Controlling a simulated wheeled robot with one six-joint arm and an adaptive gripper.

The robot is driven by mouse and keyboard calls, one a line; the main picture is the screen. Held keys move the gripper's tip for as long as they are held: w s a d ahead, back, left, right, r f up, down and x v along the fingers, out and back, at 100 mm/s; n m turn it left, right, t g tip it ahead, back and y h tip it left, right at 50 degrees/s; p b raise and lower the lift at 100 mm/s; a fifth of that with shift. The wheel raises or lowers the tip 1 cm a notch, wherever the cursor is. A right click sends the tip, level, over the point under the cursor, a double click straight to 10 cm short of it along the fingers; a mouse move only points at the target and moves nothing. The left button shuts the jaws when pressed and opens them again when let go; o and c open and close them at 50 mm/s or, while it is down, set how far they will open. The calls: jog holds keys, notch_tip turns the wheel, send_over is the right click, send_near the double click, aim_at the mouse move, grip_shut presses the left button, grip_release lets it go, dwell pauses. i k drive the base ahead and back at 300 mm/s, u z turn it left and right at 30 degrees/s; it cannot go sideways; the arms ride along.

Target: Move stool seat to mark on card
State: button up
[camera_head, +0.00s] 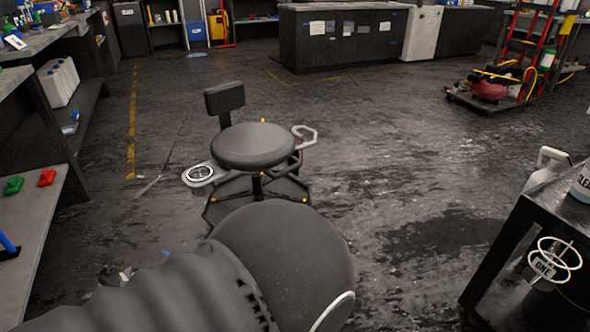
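The stool seat (253,146) is a round, dark grey cushion on a low stool in the middle of the floor. A small dark backrest (224,97) rises behind it to the left. A round holder (198,173) sticks out at the stool's left, and a pale angular handle (309,134) at its right. Its base is partly hidden by a large rounded dark grey shape at the bottom. A small card reading ONE (544,268) is among white rings on the cart at right; I cannot make out a mark on it. My gripper is not visible.
A dark cart (507,255) stands at the right front. Shelves (40,225) line the left side. A dark counter (343,52) stands at the back, and a red machine on a trolley (490,88) at the back right. The floor (395,150) right of the stool is clear.

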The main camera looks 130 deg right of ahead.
aim_at(254, 146)
jog(key=z, duration=4.4)
jog(key=i, duration=0.95)
jog(key=z, duration=0.45)
